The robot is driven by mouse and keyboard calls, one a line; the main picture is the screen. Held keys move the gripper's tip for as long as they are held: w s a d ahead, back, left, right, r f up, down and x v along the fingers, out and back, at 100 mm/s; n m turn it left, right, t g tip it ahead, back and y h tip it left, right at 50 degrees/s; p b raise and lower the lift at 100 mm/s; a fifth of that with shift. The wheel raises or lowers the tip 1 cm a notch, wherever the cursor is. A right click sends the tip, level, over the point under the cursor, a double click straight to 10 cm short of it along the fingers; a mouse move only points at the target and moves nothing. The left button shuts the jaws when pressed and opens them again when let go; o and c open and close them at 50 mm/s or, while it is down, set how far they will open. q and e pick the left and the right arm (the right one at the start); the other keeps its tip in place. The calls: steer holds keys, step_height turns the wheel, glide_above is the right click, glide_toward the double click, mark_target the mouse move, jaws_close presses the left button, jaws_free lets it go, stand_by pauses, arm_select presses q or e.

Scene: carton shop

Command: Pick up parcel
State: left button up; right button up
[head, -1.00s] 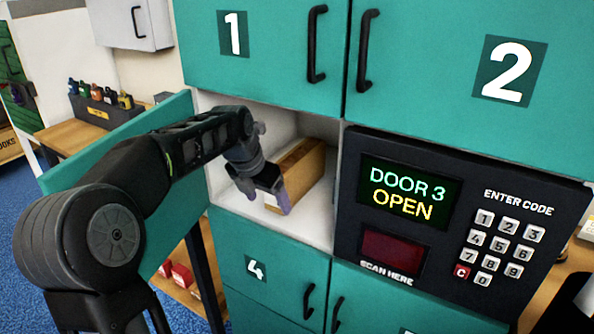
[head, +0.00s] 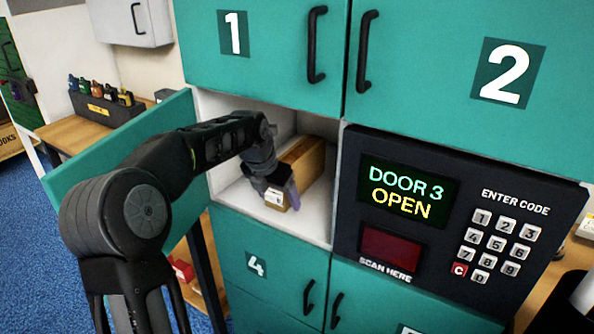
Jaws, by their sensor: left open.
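The parcel (head: 306,163) is a brown cardboard box with a white label on its near end. It lies on the white floor of the open locker compartment (head: 316,221), below door 1 and left of the keypad panel. My left gripper (head: 281,197) is inside the compartment at the parcel's near end. Its jaws are open, with one purple-grey fingertip at the parcel's right side. The other finger is partly hidden, and I cannot tell whether either touches the box. My right gripper is not clearly in view.
The open teal door (head: 90,168) swings out on the left, behind my left arm. The panel (head: 440,220) reads "DOOR 3 OPEN". Closed doors 1 (head: 270,50), 2 (head: 450,60) and 4 (head: 265,285) surround the compartment. A wooden bench (head: 70,133) stands at the left.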

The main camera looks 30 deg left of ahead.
arm_select(q)
steer(key=shift+c, duration=0.4)
jaws_close()
stand_by(0.8)
steer(key=shift+r, duration=0.1)
